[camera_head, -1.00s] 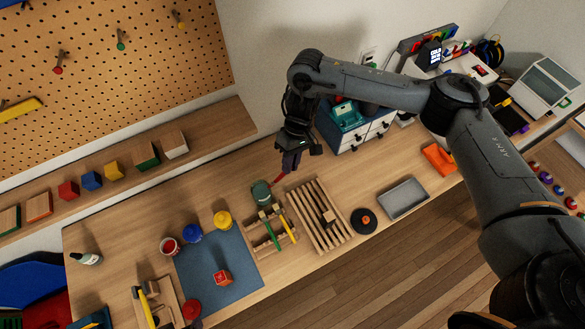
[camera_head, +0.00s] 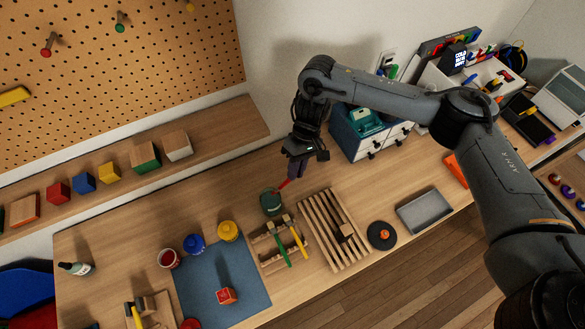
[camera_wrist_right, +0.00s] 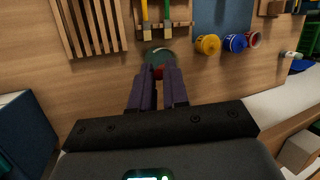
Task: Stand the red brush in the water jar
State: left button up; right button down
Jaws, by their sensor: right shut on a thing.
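The water jar (camera_head: 271,203) is a dark green round pot on the wooden table, behind the tool rack. It also shows in the right wrist view (camera_wrist_right: 158,54), just past my fingertips. My right gripper (camera_head: 293,172) is shut on the red brush (camera_head: 284,184), above and slightly right of the jar in the head view. The brush slants down toward the jar's rim. In the right wrist view, red (camera_wrist_right: 158,73) shows between the fingers, in front of the jar. I cannot tell whether the brush's lower end is inside the jar. My left gripper is not in view.
A wooden rack with green and yellow tools (camera_head: 268,258) stands just in front of the jar. A slatted wooden tray (camera_head: 333,229) lies to its right. Yellow (camera_head: 228,230) and blue (camera_head: 194,243) paint pots stand left. A blue drawer unit (camera_head: 350,135) stands behind right.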

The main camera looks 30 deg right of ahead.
aim_at(283, 186)
notch_tip(283, 186, down, 4)
jog(key=shift+w+a+r+b, duration=0.15)
jog(key=shift+r+b, duration=0.1)
jog(key=shift+b, duration=0.7)
jog(key=shift+w+a+f+b, duration=0.35)
jog(key=shift+a+f+b, duration=0.25)
jog(key=shift+f, duration=0.65)
jog(key=shift+w+a+f+b, duration=0.4)
jog(key=shift+f+b, duration=0.25)
jog(key=shift+f, duration=0.65)
jog(key=shift+w+a+f+b, duration=0.3)
jog(key=shift+a+f+b, duration=0.3)
jog(key=shift+f, duration=0.65)
jog(key=shift+d, duration=0.1)
jog(key=c, duration=1.1)
grip_release()
jog(key=shift+o, duration=0.2)
